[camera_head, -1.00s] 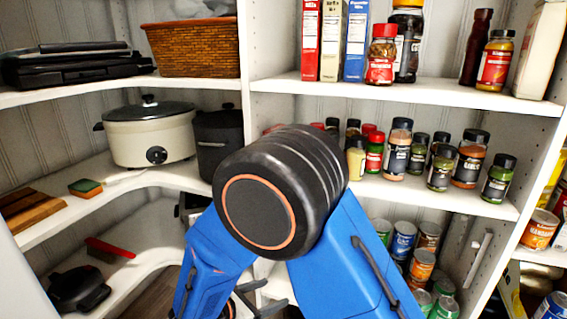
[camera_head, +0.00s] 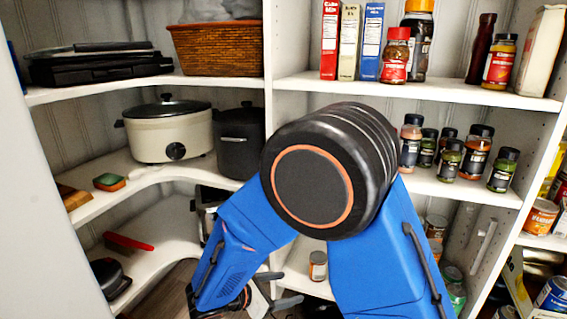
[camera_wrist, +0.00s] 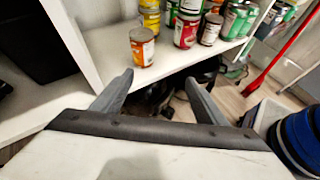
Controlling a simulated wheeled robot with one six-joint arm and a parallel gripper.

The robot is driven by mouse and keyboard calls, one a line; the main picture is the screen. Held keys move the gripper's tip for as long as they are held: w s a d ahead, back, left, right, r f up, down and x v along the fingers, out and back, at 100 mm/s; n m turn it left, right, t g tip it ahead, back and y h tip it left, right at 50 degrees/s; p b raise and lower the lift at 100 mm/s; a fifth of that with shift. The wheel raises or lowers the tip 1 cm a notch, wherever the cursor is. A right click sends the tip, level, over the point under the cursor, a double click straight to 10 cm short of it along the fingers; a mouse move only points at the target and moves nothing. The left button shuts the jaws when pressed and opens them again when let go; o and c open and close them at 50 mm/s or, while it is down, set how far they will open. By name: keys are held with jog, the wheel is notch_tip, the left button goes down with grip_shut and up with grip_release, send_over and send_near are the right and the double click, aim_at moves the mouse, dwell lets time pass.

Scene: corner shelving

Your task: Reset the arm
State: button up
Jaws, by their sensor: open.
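My gripper (camera_wrist: 158,84) is open in the wrist view, with its two grey fingers apart and nothing between them. In the head view my gripper (camera_head: 278,303) shows low in the picture, below my blue arm, in front of the lower shelves. An orange-labelled can (camera_wrist: 142,46) stands on a low shelf just beyond the fingers, apart from them. My bent arm hides part of the middle and lower shelves in the head view.
White corner shelves surround me. A slow cooker (camera_head: 170,130), a black pot (camera_head: 238,140) and a wicker basket (camera_head: 217,50) stand at left; spice jars (camera_head: 478,152) are at right.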

jog(key=s+d+r+m+g+y, duration=0.1)
jog(key=s+d+r+m+g, duration=0.2)
jog(key=d, duration=0.4)
jog(key=s+d+r+m+g+y, duration=0.1)
jog(key=d+r+m, duration=0.3)
jog(key=d, duration=0.2)
jog(key=s+d+r+m+g+y, duration=0.1)
jog(key=s+d+r+m+g, duration=0.2)
jog(key=d, duration=0.4)
jog(key=s+d+r+m+t+y, duration=0.2)
jog(key=s+d+r+m+y, duration=0.1)
jog(key=s+m, duration=0.4)
jog(key=s+d+r+m+t+y, duration=0.2)
jog(key=s+d+r+m+y, duration=0.2)
jog(key=s+d+r+m, duration=0.1)
jog(key=shift+s+d+r+m, duration=0.25)
jog(key=shift+s+d+m, duration=0.1)
jog(key=shift+s+m, duration=0.65)
jog(key=shift+w, duration=0.15)
